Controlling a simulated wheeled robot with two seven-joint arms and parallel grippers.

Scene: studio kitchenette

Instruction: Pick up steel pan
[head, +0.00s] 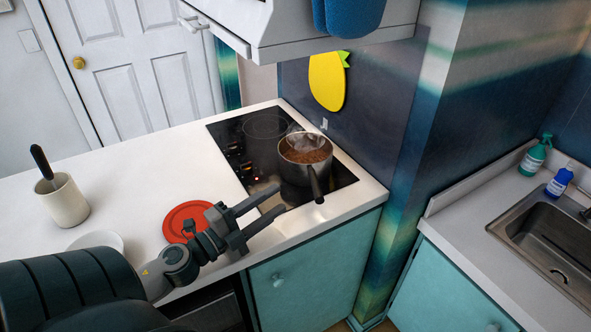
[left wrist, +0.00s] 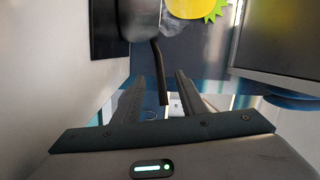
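The steel pan (head: 296,174) stands on the black cooktop, with brown food inside and steam above it. Its dark handle (head: 315,185) points toward the counter's front edge. My left gripper (head: 281,198) is open and empty, to the left of the handle, with its fingers pointing toward it. In the left wrist view the pan (left wrist: 138,22) is at the top, partly cut off. Its handle (left wrist: 159,68) extends down toward the gap between the open left fingers (left wrist: 169,76), apparently beyond the tips. My right gripper is not in view.
The cooktop (head: 222,135) is set in a white counter. A white dish (head: 100,239) and a cream crock (head: 66,204) with a dark-handled utensil are further left. A range hood (head: 330,38) hangs above. The sink (head: 548,240) is at right.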

